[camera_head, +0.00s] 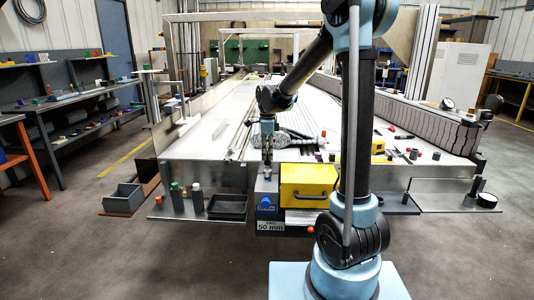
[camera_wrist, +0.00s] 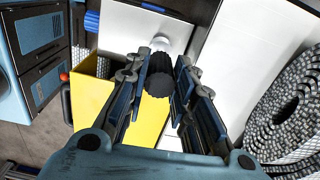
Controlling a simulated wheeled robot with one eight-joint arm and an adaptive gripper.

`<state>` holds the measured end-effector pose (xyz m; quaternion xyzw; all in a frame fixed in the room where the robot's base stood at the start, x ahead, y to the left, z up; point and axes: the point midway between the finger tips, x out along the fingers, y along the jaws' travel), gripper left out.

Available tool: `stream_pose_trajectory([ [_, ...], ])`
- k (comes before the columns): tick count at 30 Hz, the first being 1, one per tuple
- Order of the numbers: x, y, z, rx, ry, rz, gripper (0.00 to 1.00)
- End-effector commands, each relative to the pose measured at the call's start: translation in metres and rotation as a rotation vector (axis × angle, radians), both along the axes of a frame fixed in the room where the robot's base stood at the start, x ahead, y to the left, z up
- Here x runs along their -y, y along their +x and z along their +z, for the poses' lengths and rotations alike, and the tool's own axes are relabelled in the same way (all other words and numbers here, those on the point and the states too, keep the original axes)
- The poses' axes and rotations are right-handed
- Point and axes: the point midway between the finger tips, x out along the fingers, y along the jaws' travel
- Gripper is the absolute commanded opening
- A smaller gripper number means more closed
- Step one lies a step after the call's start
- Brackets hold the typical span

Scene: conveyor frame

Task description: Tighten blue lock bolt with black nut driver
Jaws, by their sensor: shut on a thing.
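My gripper (camera_head: 267,152) hangs over the near end of the conveyor, above and behind the yellow box. In the wrist view my gripper (camera_wrist: 159,72) is shut on the black nut driver (camera_wrist: 158,84), whose ribbed dark handle lies between the fingers. A pale round part shows just beyond the handle; I cannot tell whether it belongs to the driver. The blue lock bolt (camera_head: 265,202) appears as a blue knob on the grey block left of the yellow box, above the 50 mm label. A blue round part (camera_wrist: 92,20), probably the same bolt, shows at upper left in the wrist view, apart from the driver.
The yellow box (camera_head: 309,184) stands close to the right of the bolt block. A black tray (camera_head: 227,206) and small coloured bottles (camera_head: 197,198) sit on the left shelf.

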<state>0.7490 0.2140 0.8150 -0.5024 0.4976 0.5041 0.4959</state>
Motion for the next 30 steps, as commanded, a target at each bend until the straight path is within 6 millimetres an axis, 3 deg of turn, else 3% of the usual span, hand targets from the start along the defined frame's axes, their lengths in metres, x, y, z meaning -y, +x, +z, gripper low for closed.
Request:
stream_pose_trajectory([
  [30, -0.0004, 0.0000, -0.0100, 0.000, 0.000, 0.001, 0.00],
])
